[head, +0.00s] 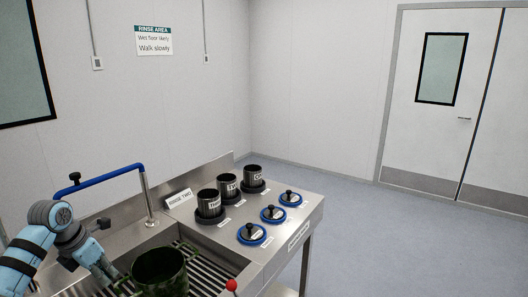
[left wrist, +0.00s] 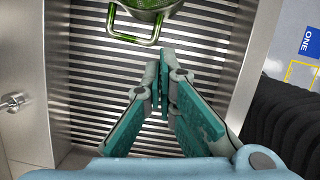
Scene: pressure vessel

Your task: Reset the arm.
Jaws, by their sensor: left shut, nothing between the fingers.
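My left gripper (head: 106,273) reaches down into the steel sink at the lower left of the head view. In the left wrist view its teal fingers (left wrist: 164,62) are shut with nothing between them, above the slatted sink floor (left wrist: 95,80). A dark green pot (head: 162,270) stands on the slats, just right of the gripper in the head view. In the left wrist view the pot (left wrist: 150,5) is cut off by the top edge, and its green loop handle (left wrist: 136,39) lies beyond the fingertips, apart from them. My right gripper is not in view.
Several black labelled cups and blue-rimmed lids (head: 273,214) stand on the counter right of the sink. A blue pipe (head: 100,177) arches over the sink's back. A red knob (head: 231,285) stands at the front edge. The floor (head: 400,240) to the right is clear.

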